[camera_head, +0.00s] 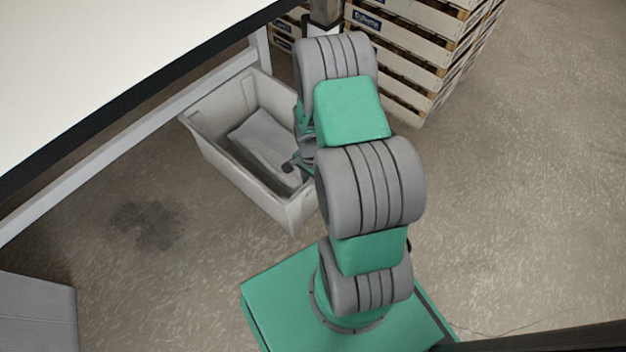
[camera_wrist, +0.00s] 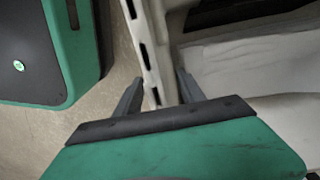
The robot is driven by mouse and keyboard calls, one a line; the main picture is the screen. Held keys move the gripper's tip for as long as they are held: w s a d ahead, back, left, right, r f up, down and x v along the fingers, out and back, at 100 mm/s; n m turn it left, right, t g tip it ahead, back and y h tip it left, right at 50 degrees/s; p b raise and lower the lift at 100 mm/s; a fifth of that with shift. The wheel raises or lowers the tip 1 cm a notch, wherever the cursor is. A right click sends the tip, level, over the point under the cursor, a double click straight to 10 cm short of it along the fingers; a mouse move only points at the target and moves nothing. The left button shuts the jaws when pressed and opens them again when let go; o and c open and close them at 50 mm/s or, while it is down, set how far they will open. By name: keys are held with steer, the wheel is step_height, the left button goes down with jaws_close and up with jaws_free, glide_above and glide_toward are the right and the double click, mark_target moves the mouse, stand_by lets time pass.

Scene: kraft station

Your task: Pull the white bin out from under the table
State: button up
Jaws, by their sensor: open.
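The white bin (camera_head: 237,176) stands on the floor at the near edge of the table, its back left part close to the table's frame. A grey folded-looking item (camera_head: 265,137) lies inside it. My gripper (camera_head: 291,165) is at the bin's right end, mostly hidden by my arm in the head view. In the wrist view my gripper (camera_wrist: 159,77) is open, with the rim of the bin (camera_wrist: 150,50) running between its two fingers. One finger is outside the wall and one is inside. I cannot tell whether either finger touches the rim.
The white table (camera_head: 110,70) with a dark edge fills the upper left, with a grey frame bar (camera_head: 125,142) below it. Stacked pallets (camera_head: 410,50) stand behind my arm. A grey block (camera_head: 38,312) is at the lower left. The floor at right is clear.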

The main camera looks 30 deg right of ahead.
jaws_close()
stand_by(0.5)
stand_by(0.9)
